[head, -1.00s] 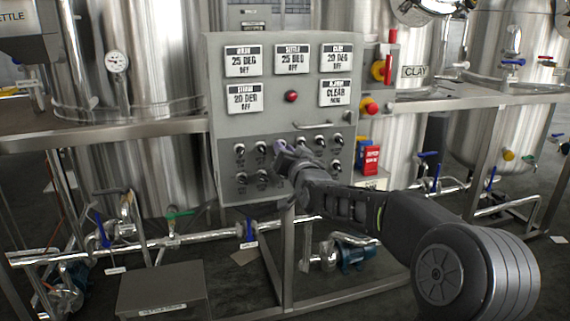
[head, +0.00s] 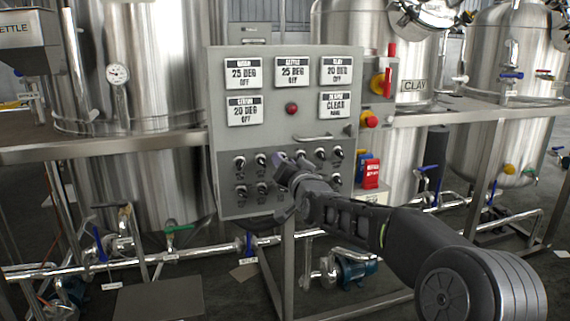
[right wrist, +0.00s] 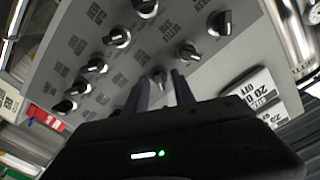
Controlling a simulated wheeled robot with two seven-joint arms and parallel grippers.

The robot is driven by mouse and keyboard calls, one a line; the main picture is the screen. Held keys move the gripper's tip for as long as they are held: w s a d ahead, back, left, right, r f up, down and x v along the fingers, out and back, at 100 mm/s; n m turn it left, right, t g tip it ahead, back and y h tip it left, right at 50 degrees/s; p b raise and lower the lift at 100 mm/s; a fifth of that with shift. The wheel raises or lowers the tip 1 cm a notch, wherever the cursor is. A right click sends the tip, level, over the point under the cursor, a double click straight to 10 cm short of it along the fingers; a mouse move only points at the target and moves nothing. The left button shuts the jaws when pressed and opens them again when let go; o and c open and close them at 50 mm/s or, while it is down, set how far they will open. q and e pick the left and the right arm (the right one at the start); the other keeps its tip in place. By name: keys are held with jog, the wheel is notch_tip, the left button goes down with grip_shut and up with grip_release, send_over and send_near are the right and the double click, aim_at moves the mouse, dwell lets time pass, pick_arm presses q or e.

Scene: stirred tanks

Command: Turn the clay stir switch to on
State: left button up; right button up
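The control panel (head: 283,130) stands ahead of me, with two rows of black-handled switches on its lower half. The clay display (head: 336,71) at its upper right reads 20 DEG OFF. My right gripper (head: 281,163) is at the upper switch row, covering part of both rows. The small switch labels are too blurred to tell which is clay stir. My left gripper is not in view.
Neighbouring switches (right wrist: 189,52) sit close around the fingers. A metal handle (head: 313,138) and a red button (head: 292,109) are above the switches. A red emergency-type knob (head: 370,121) is on the right. Steel tanks (head: 140,75) and pipes surround the panel.

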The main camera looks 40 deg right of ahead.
jog(key=shift+s, duration=0.1)
jog(key=v, duration=0.7)
jog(key=shift+s+a, duration=0.15)
jog(key=shift+s, duration=0.15)
dwell(0.3)
